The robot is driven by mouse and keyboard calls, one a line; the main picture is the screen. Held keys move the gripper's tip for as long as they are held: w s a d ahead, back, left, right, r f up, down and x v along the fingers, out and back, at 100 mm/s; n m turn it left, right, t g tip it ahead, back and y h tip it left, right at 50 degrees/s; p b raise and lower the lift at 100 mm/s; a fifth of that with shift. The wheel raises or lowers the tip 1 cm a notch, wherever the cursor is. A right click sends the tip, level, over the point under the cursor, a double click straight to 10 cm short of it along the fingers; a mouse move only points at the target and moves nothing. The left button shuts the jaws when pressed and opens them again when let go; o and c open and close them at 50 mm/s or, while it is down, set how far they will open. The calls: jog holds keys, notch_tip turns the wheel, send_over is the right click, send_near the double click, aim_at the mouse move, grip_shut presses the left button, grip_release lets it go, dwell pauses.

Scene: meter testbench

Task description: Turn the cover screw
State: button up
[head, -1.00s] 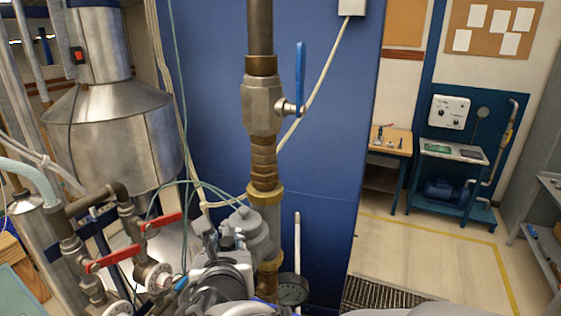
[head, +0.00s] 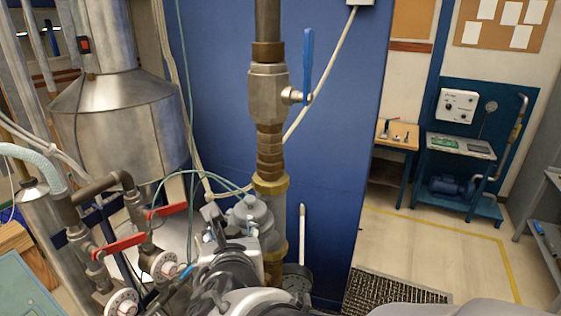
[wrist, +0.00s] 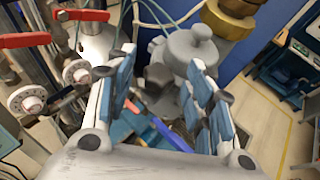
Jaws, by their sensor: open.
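The grey meter body with a domed cap (head: 250,214) sits on the vertical brass-fitted pipe in the head view. In the wrist view its rounded grey top (wrist: 188,47) lies beyond and between my fingers, nearer the right one. My gripper (wrist: 160,88) is open, with blue-padded fingers spread apart and nothing seen held between them. I cannot pick out the cover screw. My wrist and arm hide the lower part of the meter in the head view.
Red-handled valves (head: 120,243) stand at the left. A blue-handled ball valve (head: 268,92) is above the meter. A round gauge (head: 297,281) sits to its lower right. Thin cables cross behind the meter. Open floor (head: 420,245) lies at the right.

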jog(key=v, duration=1.2)
jog(key=shift+d, duration=0.1)
